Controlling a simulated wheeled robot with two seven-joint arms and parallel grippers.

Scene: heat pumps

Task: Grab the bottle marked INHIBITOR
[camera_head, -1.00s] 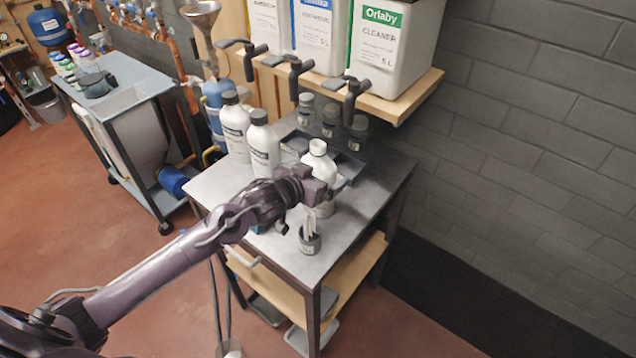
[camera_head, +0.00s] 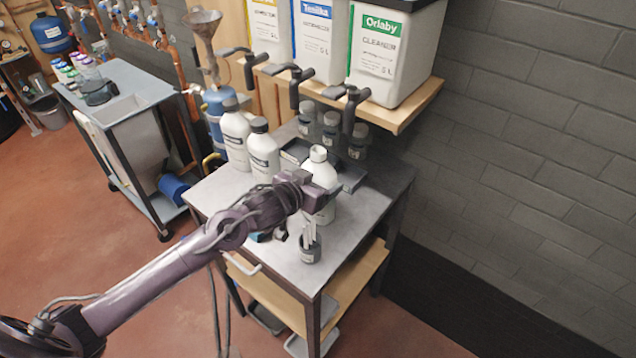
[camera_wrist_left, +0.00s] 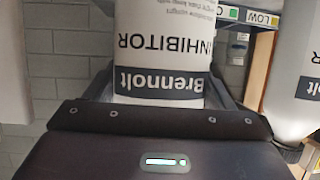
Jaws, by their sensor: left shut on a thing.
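The INHIBITOR bottle (camera_wrist_left: 165,50) is white with a dark Brennolt band, and its label appears upside down in the left wrist view. In the head view this bottle (camera_head: 320,172) stands upright at the table's front half, with a white cap. My left gripper (camera_head: 318,200) is shut on its body from the left side; the gripper hides part of the bottle. I cannot tell whether its base touches the table. Two white bottles with dark caps, one at the back (camera_head: 235,135) and one nearer (camera_head: 263,152), stand to its left. My right gripper is not in view.
Small jars (camera_head: 331,130) stand at the back. Large canisters (camera_head: 390,48) with taps sit on a wooden shelf (camera_head: 405,108) above.

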